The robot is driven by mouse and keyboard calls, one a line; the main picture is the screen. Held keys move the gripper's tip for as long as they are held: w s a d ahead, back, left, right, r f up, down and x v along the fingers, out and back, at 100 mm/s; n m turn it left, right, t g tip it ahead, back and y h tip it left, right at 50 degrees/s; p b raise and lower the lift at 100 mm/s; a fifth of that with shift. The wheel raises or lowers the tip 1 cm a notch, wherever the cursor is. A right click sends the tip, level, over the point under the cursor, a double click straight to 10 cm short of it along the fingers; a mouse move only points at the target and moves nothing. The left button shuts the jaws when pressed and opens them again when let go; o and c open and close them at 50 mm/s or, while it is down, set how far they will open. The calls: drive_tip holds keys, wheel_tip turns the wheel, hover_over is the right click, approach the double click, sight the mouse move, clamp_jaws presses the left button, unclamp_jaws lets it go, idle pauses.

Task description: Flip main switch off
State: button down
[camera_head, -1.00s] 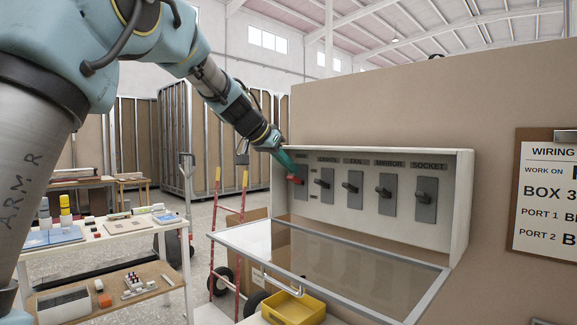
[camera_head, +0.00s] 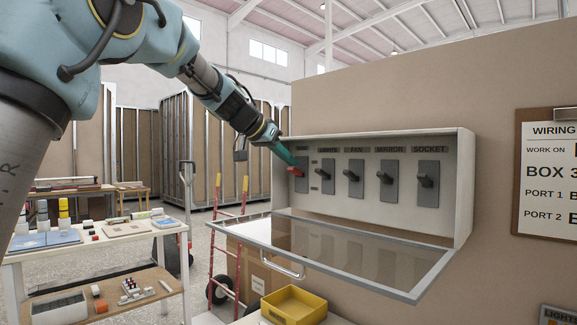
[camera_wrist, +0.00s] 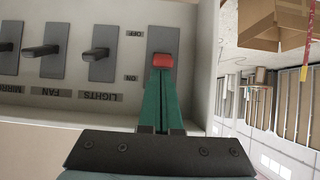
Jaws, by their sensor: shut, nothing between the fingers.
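The main switch is the leftmost one in the open switch box (camera_head: 465,190). Its red lever (camera_head: 294,171) stands out from a grey plate (camera_head: 301,184). In the wrist view, which is upside down, the red lever (camera_wrist: 162,61) is level with a spot between the OFF mark (camera_wrist: 134,33) and the ON mark (camera_wrist: 130,78). My gripper (camera_head: 291,162) is shut and empty. Its green fingertips (camera_wrist: 161,72) are together at the lever's ON-side edge, seemingly touching it; they hide part of the lever and plate.
The LIGHTS (camera_head: 327,173), FAN (camera_head: 354,174), MIRROR (camera_head: 387,177) and SOCKET (camera_head: 426,180) switches stand to the right. The glazed lid (camera_head: 350,247) hangs open below. A yellow bin (camera_head: 294,305) is under it. A cluttered workbench (camera_head: 100,245) is at left.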

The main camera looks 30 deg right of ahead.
sight(291, 171)
drive_tip(key=shift+a+f+h+b, duration=0.2)
drive_tip(key=shift+f+h+b, duration=0.25)
drive_tip(key=shift+b, duration=2.65)
drive_tip(key=b, duration=0.3)
drive_tip(key=f+h+b, duration=0.1)
drive_tip(key=b, duration=0.3)
drive_tip(key=shift+a+f+h, duration=0.1)
drive_tip(key=shift+a+h, duration=0.15)
drive_tip(key=h+b, duration=0.1)
drive_tip(key=b, duration=0.6)
drive_tip(key=f+t+h+b, duration=0.1)
drive_tip(key=h+b, duration=0.1)
drive_tip(key=b, duration=0.5)
drive_tip(key=shift+s+a+f, duration=0.1)
drive_tip(key=shift+a+f, duration=0.2)
drive_tip(key=shift+a, duration=0.05)
drive_tip(key=shift+r, duration=0.4)
drive_tip(key=shift+s+f, duration=0.1)
